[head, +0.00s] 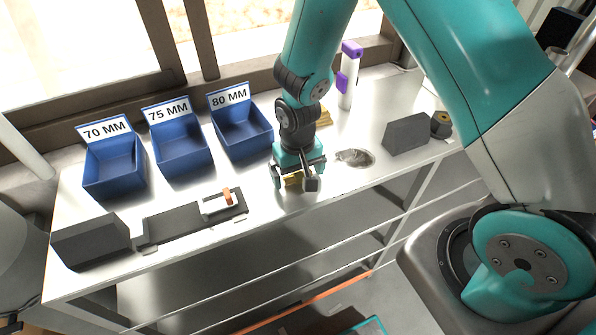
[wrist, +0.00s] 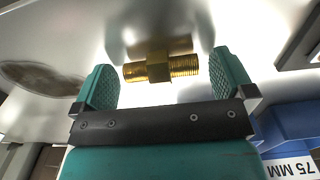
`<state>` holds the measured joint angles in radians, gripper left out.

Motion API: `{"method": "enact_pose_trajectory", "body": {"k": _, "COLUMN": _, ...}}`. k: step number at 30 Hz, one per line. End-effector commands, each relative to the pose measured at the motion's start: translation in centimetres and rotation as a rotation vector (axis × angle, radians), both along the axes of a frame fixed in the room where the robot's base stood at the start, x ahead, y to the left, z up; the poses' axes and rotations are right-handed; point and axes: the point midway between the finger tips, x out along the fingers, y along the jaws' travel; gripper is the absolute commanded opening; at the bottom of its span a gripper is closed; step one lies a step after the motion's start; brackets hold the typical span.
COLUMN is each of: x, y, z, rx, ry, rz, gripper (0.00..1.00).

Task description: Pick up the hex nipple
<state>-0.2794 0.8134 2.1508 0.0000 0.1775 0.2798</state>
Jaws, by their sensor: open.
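The hex nipple (wrist: 158,68) is a brass fitting with a hex middle and threaded ends. In the wrist view it lies on the shiny steel bench top between the two teal jaw pads, its long axis running from one pad toward the other. My gripper (wrist: 165,82) is open, with a visible gap to each end of the nipple. In the head view my gripper (head: 297,180) is low over the bench, and a bit of the brass nipple (head: 292,181) shows between the fingers, the rest hidden by them.
Blue bins marked 70 MM (head: 112,185), 75 MM (head: 180,160) and 80 MM (head: 245,138) stand to the left. A dark gauge fixture (head: 175,225) lies at the front. A white-purple bottle (head: 346,90) stands behind.

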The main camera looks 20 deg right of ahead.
Motion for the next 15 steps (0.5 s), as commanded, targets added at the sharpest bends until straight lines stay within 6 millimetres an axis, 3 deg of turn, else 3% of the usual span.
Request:
{"method": "enact_pose_trajectory", "body": {"k": 7, "x": 0.01, "y": 0.01, "z": -0.25, "rx": 0.0, "ry": 0.0, "rz": 0.0, "gripper": 1.0}}
{"method": "enact_pose_trajectory", "body": {"k": 14, "x": 0.01, "y": 0.01, "z": -0.23, "rx": 0.0, "ry": 0.0, "rz": 0.0, "gripper": 0.49}}
{"method": "enact_pose_trajectory", "body": {"k": 15, "x": 0.01, "y": 0.01, "z": -0.23, "rx": 0.0, "ry": 0.0, "rz": 0.0, "gripper": 0.47}}
